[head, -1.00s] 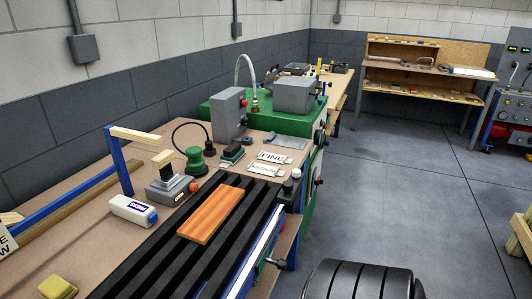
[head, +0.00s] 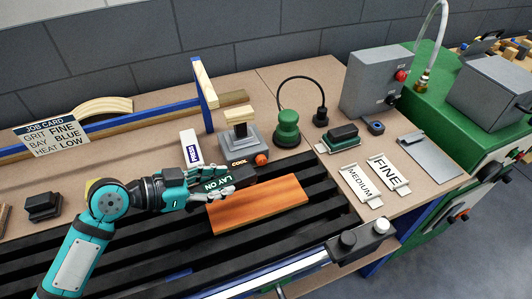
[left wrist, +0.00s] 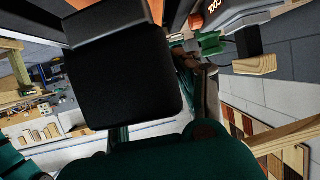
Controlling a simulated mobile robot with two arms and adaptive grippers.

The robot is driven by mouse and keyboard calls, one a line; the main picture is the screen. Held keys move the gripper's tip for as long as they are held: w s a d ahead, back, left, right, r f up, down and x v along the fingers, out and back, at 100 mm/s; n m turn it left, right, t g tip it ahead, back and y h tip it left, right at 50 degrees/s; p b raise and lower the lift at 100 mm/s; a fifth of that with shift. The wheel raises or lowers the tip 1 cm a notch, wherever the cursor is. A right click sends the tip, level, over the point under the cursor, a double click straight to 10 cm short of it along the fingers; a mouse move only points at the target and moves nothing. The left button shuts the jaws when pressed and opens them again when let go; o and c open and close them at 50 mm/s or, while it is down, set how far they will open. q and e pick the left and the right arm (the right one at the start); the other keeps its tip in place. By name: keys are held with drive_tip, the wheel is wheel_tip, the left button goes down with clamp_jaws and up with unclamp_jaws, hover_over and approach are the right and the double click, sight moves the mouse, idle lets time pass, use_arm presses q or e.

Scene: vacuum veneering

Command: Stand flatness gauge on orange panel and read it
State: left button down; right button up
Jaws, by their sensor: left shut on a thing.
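The orange panel (head: 262,205) lies flat on the black slats of the bench. The flatness gauge (head: 215,184) is a dark block whose display reads LAY ON. My left gripper (head: 222,188) is shut on the gauge at the panel's upper left edge; its fingers partly hide the gauge. I cannot tell whether the gauge touches the panel. In the left wrist view the dark gauge block (left wrist: 122,62) fills the upper middle. My right gripper is out of view.
A grey iron (head: 240,140) marked COOL, with an orange knob, stands just behind the panel. A white bottle (head: 191,148) and a green knobbed tool (head: 287,130) stand nearby. MEDIUM (head: 361,187) and FINE (head: 388,173) sheets lie right. A job card (head: 52,137) stands left.

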use_arm(q)
drive_tip(key=shift+m+g+h, duration=0.4)
drive_tip(key=shift+m+g, duration=0.3)
drive_tip(key=shift+g, duration=0.1)
drive_tip(key=d, duration=0.5)
drive_tip(key=w+d, duration=0.1)
drive_tip(key=d, duration=0.1)
drive_tip(key=shift+w+d+r, duration=0.1)
drive_tip(key=shift+d+r, duration=0.15)
drive_tip(key=shift+d, duration=0.15)
wheel_tip(320, 180, down, 5)
drive_tip(key=b, duration=0.4)
drive_tip(key=shift+f, duration=0.1)
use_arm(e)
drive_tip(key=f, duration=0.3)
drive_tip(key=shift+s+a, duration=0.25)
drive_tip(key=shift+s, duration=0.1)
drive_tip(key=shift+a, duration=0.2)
use_arm(q)
drive_tip(key=shift+f+b, duration=0.2)
drive_tip(key=shift+b, duration=0.2)
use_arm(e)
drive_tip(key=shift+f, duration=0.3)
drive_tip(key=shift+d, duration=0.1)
